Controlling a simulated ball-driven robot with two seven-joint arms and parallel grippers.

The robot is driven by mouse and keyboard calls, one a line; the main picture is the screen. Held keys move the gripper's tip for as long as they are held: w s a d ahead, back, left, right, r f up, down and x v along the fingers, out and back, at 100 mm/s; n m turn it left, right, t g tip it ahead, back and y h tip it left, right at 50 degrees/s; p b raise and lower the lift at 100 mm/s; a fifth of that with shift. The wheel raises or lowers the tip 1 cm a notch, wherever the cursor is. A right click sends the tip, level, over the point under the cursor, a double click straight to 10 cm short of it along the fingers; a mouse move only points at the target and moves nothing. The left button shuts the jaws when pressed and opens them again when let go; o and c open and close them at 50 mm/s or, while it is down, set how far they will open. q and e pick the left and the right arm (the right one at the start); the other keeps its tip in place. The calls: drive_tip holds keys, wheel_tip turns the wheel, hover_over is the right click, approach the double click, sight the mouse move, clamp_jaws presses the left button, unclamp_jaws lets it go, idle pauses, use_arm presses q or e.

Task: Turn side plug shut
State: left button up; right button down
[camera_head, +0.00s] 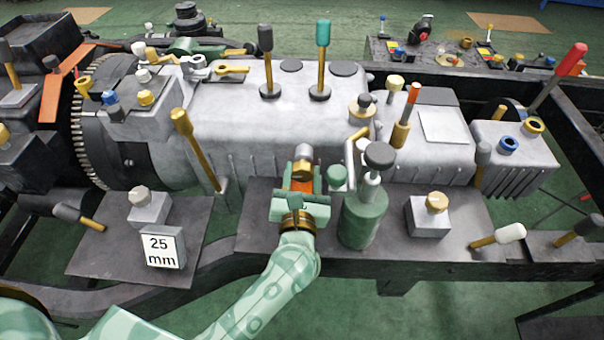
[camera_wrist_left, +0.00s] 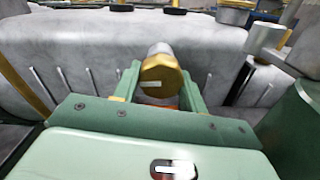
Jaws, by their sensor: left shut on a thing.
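The side plug (camera_head: 303,170) is a brass hex head with a grey round part behind it, at the side of the grey gearbox housing (camera_head: 270,110). In the left wrist view the brass plug (camera_wrist_left: 161,76) sits between the two green fingers. My left gripper (camera_head: 300,178) is shut on the plug, with the fingers on either side of the brass head. The plug's far end against the housing is partly hidden. My right gripper is not in view.
A green cylinder with a dark knob (camera_head: 363,215) stands close to the right of my left gripper. A "25 mm" block (camera_head: 163,247) is on the left plate. A grey block with a brass cap (camera_head: 429,217) stands further right. Upright levers rise from the housing's top.

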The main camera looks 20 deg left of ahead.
use_arm(q)
drive_tip(key=shift+r+m+p, duration=0.25)
drive_tip(key=shift+m+p, duration=0.15)
drive_tip(key=shift+p, duration=0.05)
drive_tip(key=shift+f, duration=0.3)
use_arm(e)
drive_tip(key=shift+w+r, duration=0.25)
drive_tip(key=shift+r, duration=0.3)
use_arm(q)
drive_tip(key=o, duration=1)
drive_tip(key=shift+s, duration=0.1)
drive_tip(key=p+v, duration=0.1)
drive_tip(key=v, duration=1.5)
drive_tip(key=shift+s, duration=0.1)
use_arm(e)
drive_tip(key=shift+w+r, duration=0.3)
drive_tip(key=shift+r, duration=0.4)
